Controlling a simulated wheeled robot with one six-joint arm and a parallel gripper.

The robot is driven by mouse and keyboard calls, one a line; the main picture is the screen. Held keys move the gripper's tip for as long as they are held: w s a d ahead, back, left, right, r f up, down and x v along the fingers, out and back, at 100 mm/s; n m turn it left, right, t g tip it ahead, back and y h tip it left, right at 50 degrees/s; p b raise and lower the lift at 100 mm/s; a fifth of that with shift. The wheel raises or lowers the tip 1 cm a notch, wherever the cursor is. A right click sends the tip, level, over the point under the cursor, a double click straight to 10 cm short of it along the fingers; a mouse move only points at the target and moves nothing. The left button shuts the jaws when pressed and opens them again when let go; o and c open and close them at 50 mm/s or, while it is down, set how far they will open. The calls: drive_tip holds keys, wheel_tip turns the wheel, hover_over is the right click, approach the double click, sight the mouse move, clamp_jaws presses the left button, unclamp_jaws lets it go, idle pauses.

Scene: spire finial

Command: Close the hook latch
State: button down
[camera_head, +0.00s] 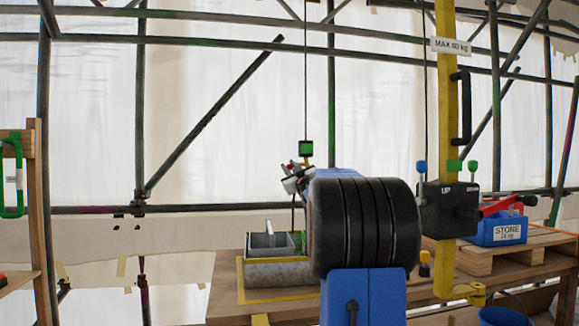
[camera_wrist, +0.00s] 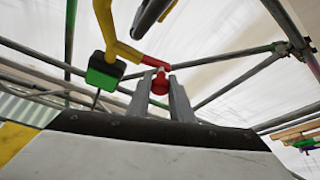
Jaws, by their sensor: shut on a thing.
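In the wrist view, a yellow hook (camera_wrist: 105,18) comes down from the top, with a red latch (camera_wrist: 154,62) at its lower end. The latch carries a round red knob (camera_wrist: 160,83). My gripper (camera_wrist: 163,84) has its two grey fingers on either side of this knob and is shut on it. I cannot tell whether the latch closes the hook's mouth. In the head view, a black and green block (camera_head: 306,149) hangs on a cable, with my gripper (camera_head: 291,179) just below it. There my arm hides part of the hook area.
A wooden bench (camera_head: 225,285) holds a grey stone block (camera_head: 275,273) with a grey tray (camera_head: 262,244) on it. A yellow post (camera_head: 446,110) with a black control box (camera_head: 450,207) stands right. A blue box marked STONE (camera_head: 497,231) sits on a pallet. Scaffold tubes cross behind.

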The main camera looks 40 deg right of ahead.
drive_tip(key=n+y, duration=0.1)
drive_tip(key=n, duration=0.1)
drive_tip(key=f+n+y, duration=0.1)
drive_tip(key=shift+s+d+n, duration=0.1)
drive_tip(key=shift+d+n, duration=0.05)
drive_tip(key=shift+n, duration=0.25)
drive_tip(key=shift+s+d+f+n+g+y, duration=0.25)
drive_tip(key=shift+d+f+n+g+y, duration=0.25)
drive_tip(key=shift+n, duration=1.65)
drive_tip(key=shift+s+d+f+n+g+y, duration=0.25)
drive_tip(key=shift+d+f+n+g+y, duration=0.25)
drive_tip(key=shift+n, duration=1.7)
drive_tip(key=shift+s+d+f+n+g+y, duration=0.3)
drive_tip(key=shift+n+g+y, duration=0.35)
drive_tip(key=shift+n, duration=1.5)
drive_tip(key=shift+f, duration=0.1)
drive_tip(key=c, duration=1.6)
unclamp_jaws()
drive_tip(key=shift+s, duration=0.1)
